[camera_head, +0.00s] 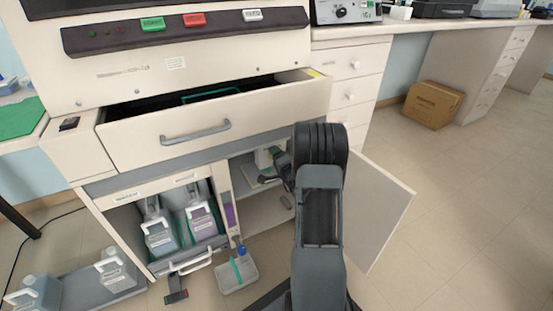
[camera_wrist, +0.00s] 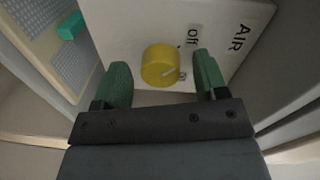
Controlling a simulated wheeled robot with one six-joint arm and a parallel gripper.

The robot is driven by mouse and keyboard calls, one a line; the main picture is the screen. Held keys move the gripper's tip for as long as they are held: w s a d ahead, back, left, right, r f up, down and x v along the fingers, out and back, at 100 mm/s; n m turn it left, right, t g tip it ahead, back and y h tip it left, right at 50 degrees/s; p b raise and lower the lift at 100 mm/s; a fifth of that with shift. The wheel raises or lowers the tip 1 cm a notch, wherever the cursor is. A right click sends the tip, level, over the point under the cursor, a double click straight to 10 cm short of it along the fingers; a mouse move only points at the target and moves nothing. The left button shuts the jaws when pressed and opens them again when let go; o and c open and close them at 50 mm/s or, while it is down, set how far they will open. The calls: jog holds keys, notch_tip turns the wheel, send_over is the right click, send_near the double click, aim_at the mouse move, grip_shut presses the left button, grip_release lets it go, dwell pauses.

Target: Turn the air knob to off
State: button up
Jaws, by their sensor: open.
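The air knob (camera_wrist: 160,66) is a round yellow dial on a pale panel (camera_wrist: 125,25) in the wrist view. A pale pointer mark on it points toward the right. The panel reads "AIR" at the upper right and "off" just above and right of the knob; a smaller label at its right is partly hidden. My gripper (camera_wrist: 162,80) is open, with one green finger on each side of the knob. I cannot tell whether the fingers touch it. In the head view my gripper (camera_head: 277,160) reaches into the lower cabinet, where the knob is hidden.
An open drawer (camera_head: 215,120) juts out above the cabinet. An open door (camera_head: 378,200) stands right of my arm. Jugs (camera_head: 160,235) stand in the compartment at left. In the wrist view, a grey mesh panel (camera_wrist: 75,65) with a green tab lies left.

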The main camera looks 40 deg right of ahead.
jog(key=shift+s, duration=0.1)
jog(key=s+a+p, duration=0.2)
jog(key=s+p, duration=0.1)
jog(key=s, duration=1)
jog(key=shift+s+r+p, duration=0.25)
jog(key=shift+r+p, duration=0.15)
